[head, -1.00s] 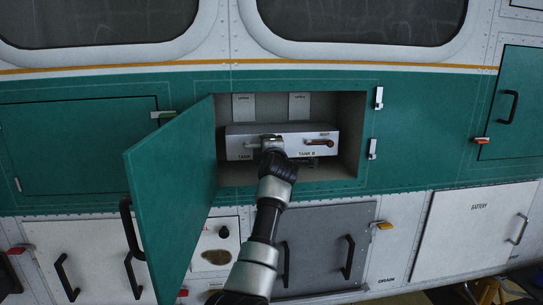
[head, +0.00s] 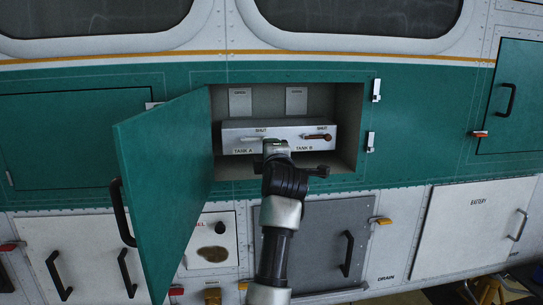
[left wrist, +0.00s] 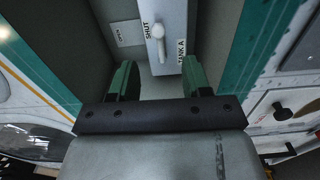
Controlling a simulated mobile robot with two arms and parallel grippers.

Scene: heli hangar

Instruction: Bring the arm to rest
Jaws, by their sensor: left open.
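My left arm comes up from the bottom of the head view, with its gripper (head: 274,148) at the front of an open compartment (head: 345,120). In the left wrist view the gripper (left wrist: 160,80) shows two green fingers spread apart with nothing between them. Beyond them is the pale TANK A lever (left wrist: 159,42), near a SHUT label and apart from the fingers. In the head view a grey valve box (head: 290,146) carries the TANK A lever (head: 251,138) and a reddish-brown TANK B lever (head: 318,137). The wrist partly hides the box's lower edge. My right gripper is not in view.
A green compartment door (head: 165,190) stands swung open to the left and sticks out near my arm. The space right of my arm is clear.

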